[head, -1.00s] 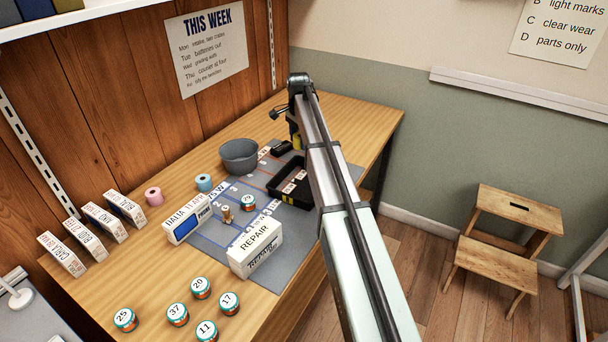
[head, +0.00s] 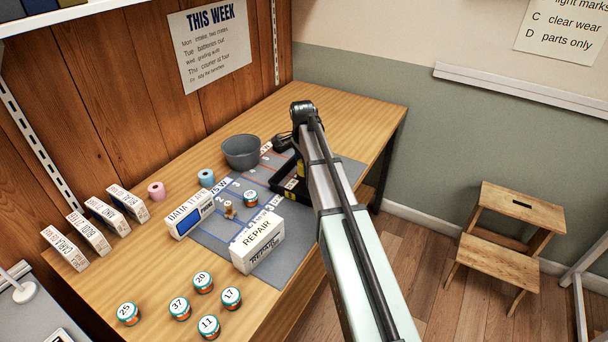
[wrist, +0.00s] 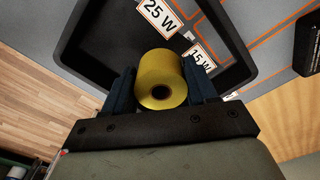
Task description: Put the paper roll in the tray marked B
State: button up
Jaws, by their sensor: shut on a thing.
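A yellow paper roll (wrist: 160,78) is between the two fingers of my gripper (wrist: 163,88) in the wrist view, with its round end and dark core facing the camera. My gripper is shut on it. In the head view the black tray (head: 281,192) is partly behind my arm, which also hides most of the gripper. I cannot read a B on it.
A grey bowl (head: 241,153) stands left of the tray. White boxes line the left side. The front wooden tabletop has free room.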

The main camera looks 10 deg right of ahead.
jog(key=shift+f, duration=2)
jog(key=o, duration=1.1)
jog(key=shift+f, duration=0.1)
notch_tip(320, 180, up, 12)
jog(key=shift+a+r, duration=0.15)
